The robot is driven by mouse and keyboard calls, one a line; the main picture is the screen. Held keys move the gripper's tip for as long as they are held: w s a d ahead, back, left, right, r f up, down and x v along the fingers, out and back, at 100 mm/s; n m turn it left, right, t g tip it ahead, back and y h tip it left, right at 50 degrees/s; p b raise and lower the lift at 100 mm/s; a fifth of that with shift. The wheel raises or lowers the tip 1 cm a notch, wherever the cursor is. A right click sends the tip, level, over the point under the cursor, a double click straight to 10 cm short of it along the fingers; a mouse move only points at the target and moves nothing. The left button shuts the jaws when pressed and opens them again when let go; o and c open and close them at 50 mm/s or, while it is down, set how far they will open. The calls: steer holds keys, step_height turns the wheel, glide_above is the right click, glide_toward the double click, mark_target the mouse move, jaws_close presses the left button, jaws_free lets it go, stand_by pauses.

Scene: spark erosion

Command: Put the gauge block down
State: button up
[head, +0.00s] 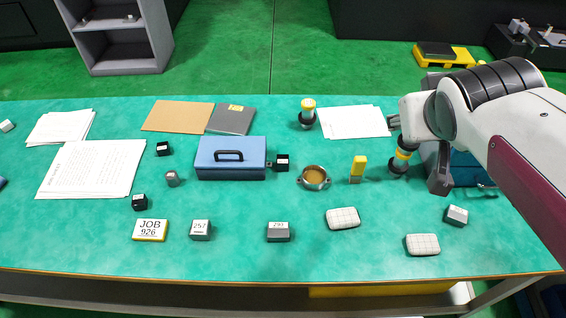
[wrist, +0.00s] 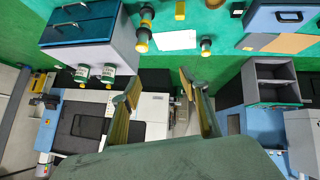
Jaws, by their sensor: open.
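My gripper (head: 394,123) is above the right part of the green table in the head view. In the wrist view its two fingers (wrist: 160,87) stand apart with nothing between them. I cannot tell for certain which thing is the gauge block. Candidates are a grey block labelled 257 (head: 200,231) and a similar numbered grey block (head: 278,232) at the table's front, both apart from my gripper. A small grey block with a white top (head: 456,215) lies at the right. A yellow-topped upright block (head: 357,169) stands left of my gripper.
A black and yellow post (head: 401,160) stands below my gripper, close to a teal drawer cabinet (head: 466,170). A blue box (head: 231,159), a round brown-filled dish (head: 314,178) and two white checked pads (head: 342,218) lie further left and front. Clear table shows between the front items.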

steer(key=w+a+r+n+t+y, duration=0.1)
steer(key=w+r+n+t, duration=0.1)
steer(key=w, duration=0.7)
steer(key=w+r+n+t, duration=0.2)
steer(key=w, duration=0.8)
steer(key=w+a+f+n+y, duration=0.45)
steer(key=w+a, duration=0.35)
steer(key=w, duration=0.2)
steer(key=w+a+f+n+g+y, duration=0.1)
steer(key=a+f+n+g+y, duration=0.1)
steer(key=a+f+n+y, duration=0.3)
steer(key=w+a+f+g+y, duration=0.15)
steer(key=a+f, duration=0.25)
steer(key=f, duration=0.4)
steer(key=s+a+f+n+g+y, duration=0.1)
steer(key=s+f+g, duration=0.2)
steer(key=f, duration=0.1)
steer(key=s+a+f+n+g+y, duration=0.1)
steer(key=s+f+g, duration=0.2)
steer(key=f, duration=0.2)
steer(key=s+a+f+n+g+y, duration=0.1)
steer(key=s+f+g, duration=0.2)
steer(key=s+f, duration=0.1)
steer(key=shift+s+f+y, duration=0.1)
steer(key=shift+f+y, duration=0.1)
steer(key=shift+y, duration=0.1)
steer(key=shift+s+f+n, duration=0.25)
steer(key=shift+s+f, duration=0.05)
steer(key=shift+s, duration=0.1)
